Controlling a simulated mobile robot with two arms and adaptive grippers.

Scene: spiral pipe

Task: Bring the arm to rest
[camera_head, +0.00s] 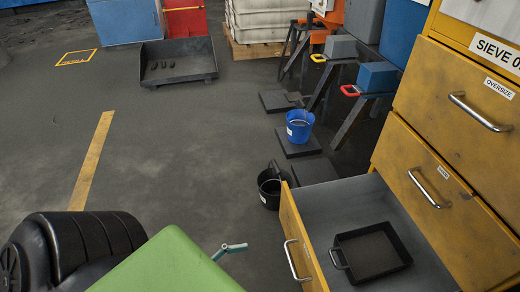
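Neither of my grippers shows in the head view, and I can make out no arm. An open drawer (330,200) of the yellow sieve cabinet (425,130) is pulled out at the lower right. A black square pan (372,252) with a loop handle lies in it. The upper drawers with metal handles look shut.
A blue bucket (300,125) stands on a dark plate, a black bucket (270,186) beside the drawer. A green surface (170,265) and a black ribbed object (85,240) fill the lower left. A dark tray (178,62) holds small dark pieces. Mid-left floor is clear.

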